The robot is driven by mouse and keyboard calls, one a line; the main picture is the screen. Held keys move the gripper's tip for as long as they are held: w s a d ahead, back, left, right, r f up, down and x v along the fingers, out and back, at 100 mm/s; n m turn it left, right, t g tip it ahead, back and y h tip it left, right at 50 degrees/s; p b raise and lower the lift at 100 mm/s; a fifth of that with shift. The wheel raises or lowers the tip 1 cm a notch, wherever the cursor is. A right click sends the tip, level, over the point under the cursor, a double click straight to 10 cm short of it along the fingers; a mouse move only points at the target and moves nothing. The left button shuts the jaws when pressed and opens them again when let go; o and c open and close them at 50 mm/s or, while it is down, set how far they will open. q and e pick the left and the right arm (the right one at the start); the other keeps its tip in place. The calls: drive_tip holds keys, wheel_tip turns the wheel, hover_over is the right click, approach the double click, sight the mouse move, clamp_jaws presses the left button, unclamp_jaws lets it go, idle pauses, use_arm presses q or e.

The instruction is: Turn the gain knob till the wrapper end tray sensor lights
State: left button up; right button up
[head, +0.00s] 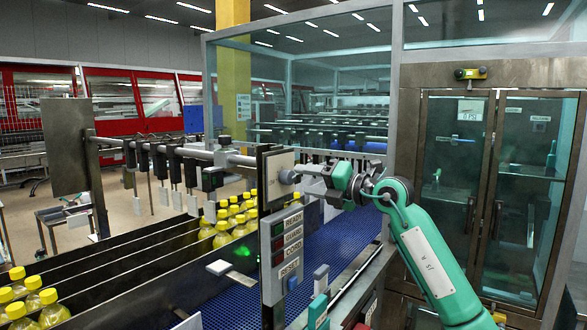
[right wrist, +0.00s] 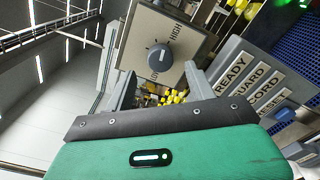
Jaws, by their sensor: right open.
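The gain knob (right wrist: 158,57) is a round dark grey knob on a light square plate (right wrist: 150,30), with HIGH printed beside it and another word partly hidden. In the head view the knob (head: 287,177) sits on the plate's right face. My right gripper (head: 308,172) is open in front of it; its fingers (right wrist: 158,80) show either side of the knob's lower part, and I cannot tell whether they touch it. A small green glow (head: 238,277) shows by the near lane wall; I cannot tell whether it is the tray sensor's light. My left gripper is out of view.
A grey panel (head: 266,247) marked READY, GUARD, CORD and RESET stands just below the knob. Yellow-capped bottles (head: 222,235) stand in lanes to the left. A blue belt (head: 335,245) runs behind the panel. Glass-doored cabinet (head: 490,150) at right.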

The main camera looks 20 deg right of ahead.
sight(291, 178)
drive_tip(key=p+x, duration=0.1)
drive_tip(key=x, duration=0.4)
drive_tip(key=shift+p, duration=0.35)
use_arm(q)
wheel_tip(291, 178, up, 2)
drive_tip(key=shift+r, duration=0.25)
use_arm(e)
drive_tip(key=shift+s, duration=0.1)
drive_tip(key=c, duration=1)
